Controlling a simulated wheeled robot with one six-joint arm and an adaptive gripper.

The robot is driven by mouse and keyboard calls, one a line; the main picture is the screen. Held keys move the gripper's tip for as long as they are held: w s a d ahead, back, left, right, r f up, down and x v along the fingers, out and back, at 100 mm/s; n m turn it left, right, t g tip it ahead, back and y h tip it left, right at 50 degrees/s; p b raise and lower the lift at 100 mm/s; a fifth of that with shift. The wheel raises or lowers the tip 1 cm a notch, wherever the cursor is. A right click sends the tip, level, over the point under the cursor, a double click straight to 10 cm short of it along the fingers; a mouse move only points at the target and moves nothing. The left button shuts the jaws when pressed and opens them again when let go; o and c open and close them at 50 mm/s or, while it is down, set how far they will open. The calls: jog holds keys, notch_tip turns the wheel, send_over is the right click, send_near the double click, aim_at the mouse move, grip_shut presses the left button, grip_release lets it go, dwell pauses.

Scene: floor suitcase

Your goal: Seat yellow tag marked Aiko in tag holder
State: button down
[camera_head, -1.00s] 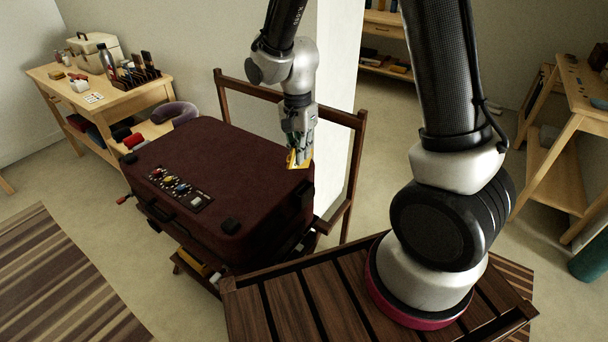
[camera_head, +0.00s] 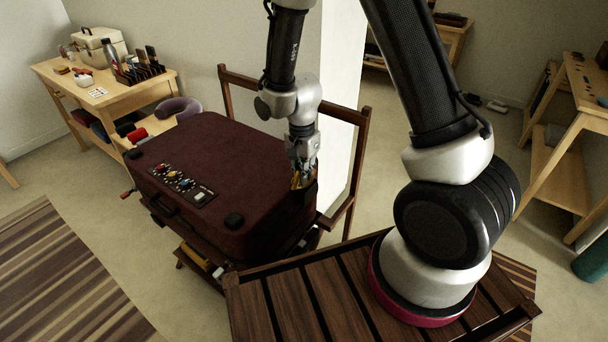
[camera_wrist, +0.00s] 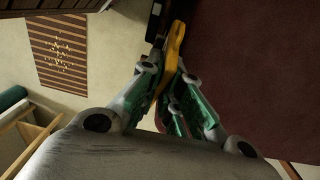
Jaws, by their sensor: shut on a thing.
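My gripper (camera_head: 299,178) is at the right end of the maroon suitcase (camera_head: 215,150), close to its near right edge. It is shut on the yellow tag (camera_wrist: 173,48), which sticks out between the fingers in the wrist view. Only a little yellow shows in the head view (camera_head: 296,181), and no name can be read. A dark fitting (camera_wrist: 155,22) lies at the suitcase edge against the tag's far end in the wrist view. It may be the tag holder, but I cannot tell whether the tag is inside it.
The suitcase rests on a dark wooden rack (camera_head: 356,160), whose upright frame stands behind my gripper. A workbench (camera_head: 95,95) stands at the left and another table (camera_head: 585,110) at the right.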

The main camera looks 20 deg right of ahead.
jog(key=shift+f, duration=0.3)
jog(key=shift+f, duration=0.15)
jog(key=c, duration=1.6)
grip_release()
